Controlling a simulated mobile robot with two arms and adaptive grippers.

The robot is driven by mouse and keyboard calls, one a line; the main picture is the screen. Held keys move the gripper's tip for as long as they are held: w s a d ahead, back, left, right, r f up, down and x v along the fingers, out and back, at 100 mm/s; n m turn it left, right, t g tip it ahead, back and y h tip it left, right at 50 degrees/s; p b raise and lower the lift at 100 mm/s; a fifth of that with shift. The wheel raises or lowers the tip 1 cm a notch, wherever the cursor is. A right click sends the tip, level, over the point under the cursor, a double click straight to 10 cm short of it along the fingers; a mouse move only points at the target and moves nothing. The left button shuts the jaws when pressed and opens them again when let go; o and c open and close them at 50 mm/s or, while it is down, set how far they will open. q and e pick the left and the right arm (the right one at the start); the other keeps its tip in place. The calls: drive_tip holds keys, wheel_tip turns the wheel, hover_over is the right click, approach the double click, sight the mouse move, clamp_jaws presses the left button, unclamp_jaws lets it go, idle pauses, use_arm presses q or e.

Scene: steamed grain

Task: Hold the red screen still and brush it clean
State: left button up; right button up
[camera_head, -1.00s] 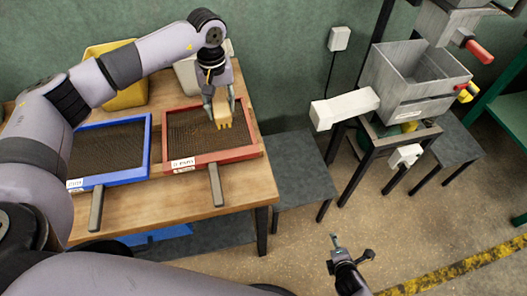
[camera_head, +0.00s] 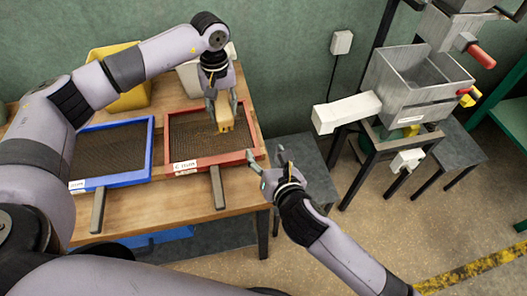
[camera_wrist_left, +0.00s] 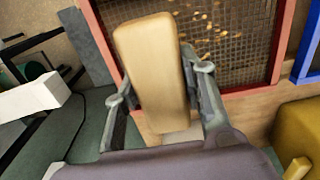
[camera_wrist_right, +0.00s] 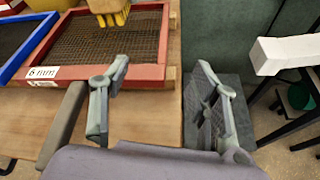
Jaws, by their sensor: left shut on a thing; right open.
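The red screen (camera_head: 238,157) lies on the wooden table, its dark handle (camera_head: 217,187) pointing to the front. Grain-coloured bits show on its mesh in the left wrist view (camera_wrist_left: 228,30). My left gripper (camera_head: 222,97) is shut on the tan brush (camera_head: 224,115) and holds it over the right part of the mesh; I cannot tell whether its bristles touch. In the left wrist view the brush block (camera_wrist_left: 150,70) sits between the fingers. My right gripper (camera_head: 267,168) is open and empty at the screen's front right corner. The right wrist view shows that corner just beyond its fingers (camera_wrist_right: 155,100).
The blue screen (camera_head: 110,181) lies left of the red one. A yellow bin (camera_head: 128,98) and a pale container (camera_head: 188,75) stand behind. A grey metal machine (camera_head: 405,90) with a white chute (camera_head: 346,112) stands to the right. A dark low platform (camera_head: 295,150) is beside the table.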

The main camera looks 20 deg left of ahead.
sight(250, 132)
drive_tip(key=x, duration=1.2)
drive_tip(key=shift+a+r, duration=0.1)
drive_tip(key=shift+r, duration=0.05)
drive_tip(key=shift+c, duration=0.5)
clamp_jaws()
drive_tip(key=shift+r, duration=0.1)
idle(0.5)
idle(1.1)
